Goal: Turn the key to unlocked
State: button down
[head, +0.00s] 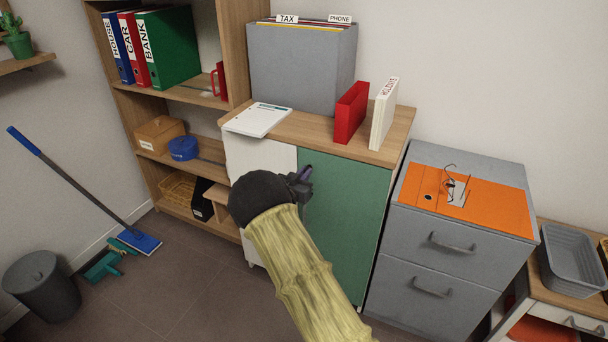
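My gripper (304,180) is dark and small in the head view, in front of the wooden cabinet (390,160), near the top of the join between its white door (258,157) and green door (347,215). No key or lock can be clearly made out. My wrist and arm hide part of both doors. Both doors look closed.
On the cabinet are a grey file box (300,68), a paper pad (258,119), a red binder (350,112) and a white binder (383,114). A grey drawer unit (440,285) stands right, an open shelf (190,88) left. A mop (85,185) and bin (42,288) stand far left.

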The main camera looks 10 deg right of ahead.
jog(key=shift+f+m+b, duration=0.1)
jog(key=shift+m+b, duration=0.25)
jog(key=shift+m, duration=0.05)
jog(key=shift+s+d+f+m+b, duration=0.1)
jog(key=shift+m+b, duration=4.05)
jog(key=shift+m, duration=0.15)
jog(key=shift+d+f+m+b, duration=0.1)
jog(key=shift+m+b, duration=4)
jog(key=shift+m, duration=0.2)
jog(key=c, duration=1.5)
grip_release()
jog(key=shift+r, duration=0.1)
jog(key=shift+c, duration=0.2)
jog(key=shift+a, duration=0.1)
